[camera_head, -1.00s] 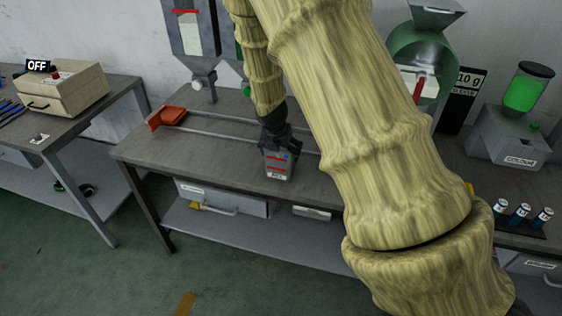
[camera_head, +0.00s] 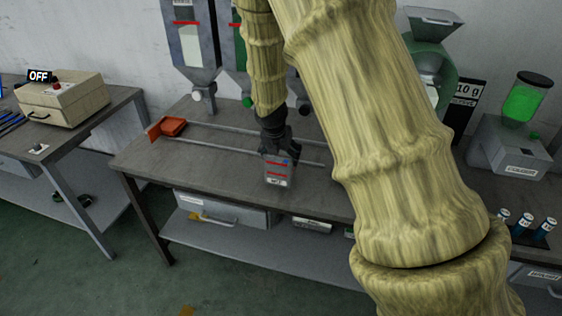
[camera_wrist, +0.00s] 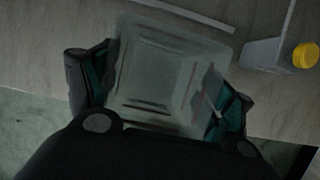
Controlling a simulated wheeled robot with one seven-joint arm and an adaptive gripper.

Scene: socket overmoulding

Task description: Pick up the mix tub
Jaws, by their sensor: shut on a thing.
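The mix tub (camera_head: 277,171) is a small grey, see-through box with red lines and a label on its front. In the head view it is upright at the front of the middle bench. My gripper (camera_head: 277,146) is above and behind it, with its fingers at the tub. In the wrist view my gripper (camera_wrist: 160,92) has one dark and teal finger on each side of the tub (camera_wrist: 165,65), shut on it. The tub looks empty inside. I cannot tell whether its base touches the bench.
The bench (camera_head: 215,160) carries two rails and an orange scoop-like piece (camera_head: 167,127) at left. Hoppers (camera_head: 195,60) stand behind. A green drum machine (camera_head: 437,65) and a colour dispenser (camera_head: 515,130) are at right. A yellow-capped item (camera_wrist: 305,55) shows in the wrist view.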

